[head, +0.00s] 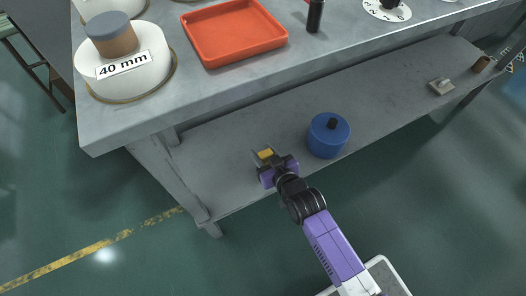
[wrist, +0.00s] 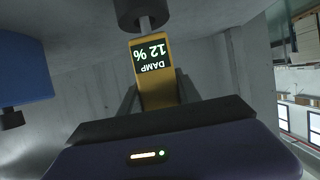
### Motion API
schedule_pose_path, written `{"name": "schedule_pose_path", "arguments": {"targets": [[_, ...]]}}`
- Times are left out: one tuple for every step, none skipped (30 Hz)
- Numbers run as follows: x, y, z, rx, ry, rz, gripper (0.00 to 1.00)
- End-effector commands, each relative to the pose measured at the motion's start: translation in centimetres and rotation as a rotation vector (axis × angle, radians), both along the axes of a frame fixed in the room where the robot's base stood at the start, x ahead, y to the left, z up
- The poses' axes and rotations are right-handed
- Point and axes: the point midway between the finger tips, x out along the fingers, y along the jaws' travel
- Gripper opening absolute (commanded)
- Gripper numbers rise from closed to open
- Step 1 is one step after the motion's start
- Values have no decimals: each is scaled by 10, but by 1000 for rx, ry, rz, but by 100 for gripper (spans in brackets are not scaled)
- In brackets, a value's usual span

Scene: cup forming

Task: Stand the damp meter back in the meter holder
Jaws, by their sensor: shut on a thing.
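The damp meter (wrist: 156,75) is a yellow block with a dark display reading 12 % DAMP, upside down in the wrist view. My gripper (wrist: 158,95) is shut on it, a finger on either side. In the head view my gripper (head: 268,163) is over the lower shelf, left of the blue pot, with the yellow meter (head: 265,154) at its tip. In the wrist view a dark round part with a grey stem (wrist: 146,22) meets the meter's far end. I cannot tell whether it belongs to the meter or is the holder. I cannot pick out the meter holder for certain.
The blue pot (head: 328,135) with a dark knob stands on the lower shelf (head: 385,100). A small grey block (head: 440,87) and a brown cup (head: 481,64) are at its right end. The upper bench carries a red tray (head: 233,33) and a white 40 mm form (head: 130,70).

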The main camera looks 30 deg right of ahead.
Motion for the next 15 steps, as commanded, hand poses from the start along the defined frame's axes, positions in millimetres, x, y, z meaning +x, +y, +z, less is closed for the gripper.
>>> {"name": "schedule_pose_path", "arguments": {"targets": [[0, 0, -1, 0, -1, 0, 0], [0, 0, -1, 0, -1, 0, 0], [0, 0, -2, 0, -1, 0, 0], [0, 0, -3, 0, -1, 0, 0], [0, 0, -3, 0, -1, 0, 0], [0, 0, -4, 0, -1, 0, 0], [0, 0, -4, 0, -1, 0, 0], [0, 0, -5, 0, -1, 0, 0], [0, 0, -5, 0, -1, 0, 0], [0, 0, -6, 0, -1, 0, 0], [0, 0, -6, 0, -1, 0, 0], [0, 0, -7, 0, -1, 0, 0], [0, 0, -7, 0, -1, 0, 0], [0, 0, -8, 0, -1, 0, 0], [0, 0, -9, 0, -1, 0, 0]]}}
